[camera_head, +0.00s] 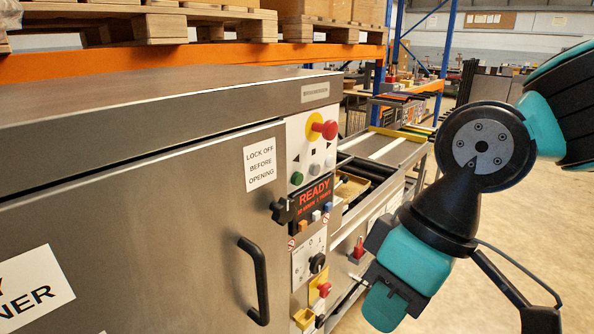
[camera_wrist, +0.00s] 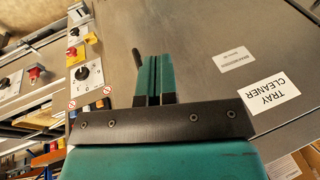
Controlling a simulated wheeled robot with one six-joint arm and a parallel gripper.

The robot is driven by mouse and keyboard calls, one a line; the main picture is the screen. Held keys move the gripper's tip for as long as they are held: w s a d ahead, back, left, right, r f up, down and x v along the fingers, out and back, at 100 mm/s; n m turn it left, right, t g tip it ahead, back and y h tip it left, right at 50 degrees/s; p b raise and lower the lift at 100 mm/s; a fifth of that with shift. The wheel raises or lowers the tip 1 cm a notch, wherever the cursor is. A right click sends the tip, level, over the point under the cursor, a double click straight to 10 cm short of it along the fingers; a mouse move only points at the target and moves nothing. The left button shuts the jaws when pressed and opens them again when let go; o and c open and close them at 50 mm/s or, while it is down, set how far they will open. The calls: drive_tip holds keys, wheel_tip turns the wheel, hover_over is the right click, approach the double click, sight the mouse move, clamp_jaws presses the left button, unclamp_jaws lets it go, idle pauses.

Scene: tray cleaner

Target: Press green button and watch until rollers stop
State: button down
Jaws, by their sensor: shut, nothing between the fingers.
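The green button (camera_head: 297,179) is on the white control panel of the steel tray cleaner (camera_head: 150,190), at the lower left of a grey button. Just below it, the display (camera_head: 314,190) reads READY in red. My gripper (camera_head: 376,316) is low and to the right of the panel, apart from the button. In the wrist view, its two teal fingers (camera_wrist: 155,62) are together and empty, in front of the steel front. I cannot pick out the green button in the wrist view. I cannot clearly make out any rollers.
A red mushroom button (camera_head: 325,130) sticks out above the green button. A black door handle (camera_head: 257,280) projects from the door at lower left. Lower on the panel are a rotary switch (camera_head: 317,263) and a red knob (camera_head: 323,289). A conveyor section (camera_head: 390,148) extends behind. Open floor lies right.

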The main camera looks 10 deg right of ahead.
sight(298, 179)
drive_tip(key=w+m+t+y+p, duration=0.1)
drive_tip(key=w+m+t+p, duration=0.45)
drive_tip(key=w+m, duration=0.9)
drive_tip(key=w+d+f+m+t+h+p, duration=0.1)
drive_tip(key=w+d+f+m+t+p, duration=0.1)
drive_tip(key=w+d+m+p, duration=0.3)
drive_tip(key=w+d+f+m, duration=0.1)
drive_tip(key=w+d+m, duration=0.2)
drive_tip(key=w+m, duration=0.3)
drive_tip(key=shift+w+f+t+p, duration=0.25)
drive_tip(key=shift+w+t+p, duration=0.1)
drive_tip(key=shift+w+p, duration=0.1)
drive_tip(key=shift+a, duration=0.1)
drive_tip(key=w+a+p, duration=0.1)
drive_tip(key=w+a, duration=0.4)
drive_tip(key=w, duration=0.2)
drive_tip(key=shift+w+a, duration=0.1)
idle(0.5)
drive_tip(key=shift+w+a, duration=0.2)
drive_tip(key=shift+w, duration=0.05)
